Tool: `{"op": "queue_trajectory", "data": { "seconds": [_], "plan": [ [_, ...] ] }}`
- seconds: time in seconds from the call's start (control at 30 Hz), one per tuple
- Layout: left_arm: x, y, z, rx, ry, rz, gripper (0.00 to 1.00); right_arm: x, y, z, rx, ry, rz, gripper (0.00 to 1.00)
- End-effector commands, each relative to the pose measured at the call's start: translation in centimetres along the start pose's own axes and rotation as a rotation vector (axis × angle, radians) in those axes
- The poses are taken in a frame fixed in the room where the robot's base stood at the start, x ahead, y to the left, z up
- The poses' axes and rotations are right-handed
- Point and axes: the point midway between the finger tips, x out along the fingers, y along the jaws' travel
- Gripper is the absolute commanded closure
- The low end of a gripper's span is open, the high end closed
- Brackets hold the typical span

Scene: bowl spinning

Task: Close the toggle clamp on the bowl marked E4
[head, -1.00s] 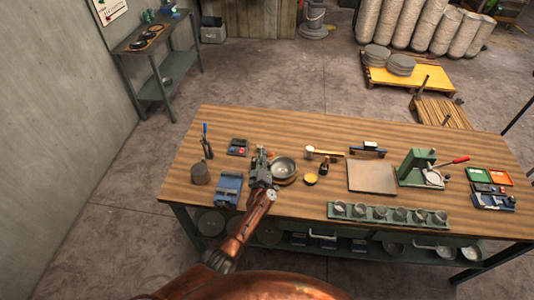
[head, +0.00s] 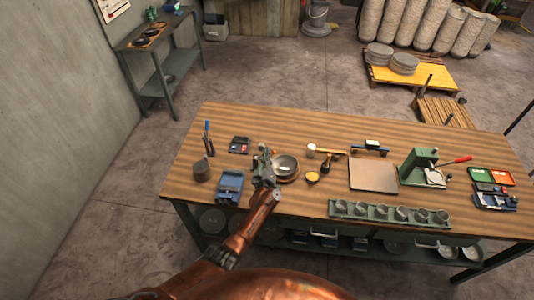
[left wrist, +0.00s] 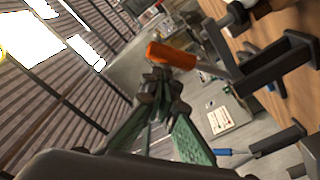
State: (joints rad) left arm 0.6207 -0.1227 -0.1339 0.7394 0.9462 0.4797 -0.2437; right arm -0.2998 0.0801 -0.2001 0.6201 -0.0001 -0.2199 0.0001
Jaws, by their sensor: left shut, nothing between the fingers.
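The metal bowl (head: 286,163) sits on a round brown base left of the middle of the bench. Its marking is too small to read. My left gripper (head: 264,153) is just left of the bowl, shut and empty. In the left wrist view, the shut fingertips (left wrist: 160,80) are beside the orange grip (left wrist: 170,56) of the toggle clamp. The grip continues into a dark lever (left wrist: 225,72) and dark clamp metalwork. I cannot tell whether the fingers touch the grip. In the head view, the clamp is mostly hidden by my gripper. My right gripper is not in view.
A blue fixture (head: 230,186) and a dark round pot (head: 201,172) stand left of my left arm. A mallet (head: 325,151), a small bottle (head: 326,164) and a yellow tin (head: 312,177) are right of the bowl.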

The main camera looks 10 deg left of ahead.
Motion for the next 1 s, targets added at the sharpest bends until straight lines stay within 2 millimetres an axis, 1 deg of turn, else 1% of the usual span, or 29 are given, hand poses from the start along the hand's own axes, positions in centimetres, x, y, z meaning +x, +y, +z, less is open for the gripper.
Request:
{"op": "queue_trajectory", "data": {
  "seconds": [0.13,0.27,0.3,0.5,0.6,0.7,0.83,1.0],
  "plan": [
    [0.5,0.4,-2.0,0.0,0.002,0.0,1.0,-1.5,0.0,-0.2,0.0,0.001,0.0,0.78],
    [1.0,0.5,-4.4,0.002,0.001,-0.001,1.0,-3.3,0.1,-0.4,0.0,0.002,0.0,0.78],
    [-0.2,0.4,-3.9,-0.001,-0.004,-0.004,1.0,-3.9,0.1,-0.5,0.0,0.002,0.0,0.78],
    [-3.9,0.5,-3.8,0.0,-0.003,-0.002,1.0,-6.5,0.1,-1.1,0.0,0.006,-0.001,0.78],
    [-5.8,0.5,-3.8,0.0,-0.002,-0.001,1.0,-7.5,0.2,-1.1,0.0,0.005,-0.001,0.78],
    [-7.3,0.4,-3.7,-0.001,-0.001,0.0,1.0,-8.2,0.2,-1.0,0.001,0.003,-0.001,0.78],
    [-8.5,0.3,-3.5,0.001,-0.001,0.001,1.0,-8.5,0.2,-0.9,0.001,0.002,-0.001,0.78],
    [-9.0,0.3,-3.5,0.001,0.0,0.002,1.0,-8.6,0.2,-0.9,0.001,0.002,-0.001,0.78]
  ]
}}
